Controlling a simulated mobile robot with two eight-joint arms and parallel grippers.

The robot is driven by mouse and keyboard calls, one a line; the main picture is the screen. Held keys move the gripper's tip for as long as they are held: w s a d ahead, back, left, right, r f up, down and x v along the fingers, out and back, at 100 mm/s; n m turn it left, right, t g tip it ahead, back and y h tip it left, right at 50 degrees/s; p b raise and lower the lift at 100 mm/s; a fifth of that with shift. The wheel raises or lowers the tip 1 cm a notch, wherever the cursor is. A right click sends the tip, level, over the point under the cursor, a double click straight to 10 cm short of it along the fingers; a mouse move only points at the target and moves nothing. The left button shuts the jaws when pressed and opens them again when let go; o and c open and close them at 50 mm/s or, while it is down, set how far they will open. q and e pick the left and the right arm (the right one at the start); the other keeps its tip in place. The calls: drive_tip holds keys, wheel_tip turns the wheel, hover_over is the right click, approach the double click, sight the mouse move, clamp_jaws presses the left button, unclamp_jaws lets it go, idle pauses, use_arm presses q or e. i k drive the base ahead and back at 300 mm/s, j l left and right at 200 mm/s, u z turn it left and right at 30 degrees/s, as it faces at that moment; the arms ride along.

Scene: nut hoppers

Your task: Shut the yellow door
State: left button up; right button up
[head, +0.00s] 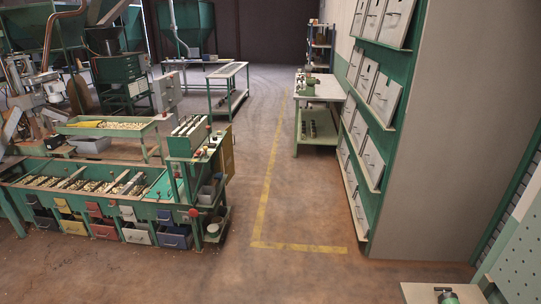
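A yellow panel (228,152), which looks like the yellow door, stands at the right end of the green sorting machine (180,152), left of the aisle. It is upright and seen at a steep angle. I cannot tell how far open it is, and its hinge and any handle are too small to make out. It is well ahead of me and to the left. Neither of my grippers is in view.
A brown floor aisle with a yellow line (262,200) runs clear ahead. A tall green rack with grey bins (372,165) stands on the right. A green workbench (318,90) is further back. A pale bench top (420,293) is at the bottom right.

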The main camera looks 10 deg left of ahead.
sight(228, 145)
drive_tip(key=u, duration=0.7)
drive_tip(key=i+z, duration=0.3)
drive_tip(key=i, duration=5.05)
drive_tip(key=i+u, duration=0.25)
drive_tip(key=i, duration=0.2)
drive_tip(key=i+l+u, duration=0.3)
drive_tip(key=i+j, duration=0.1)
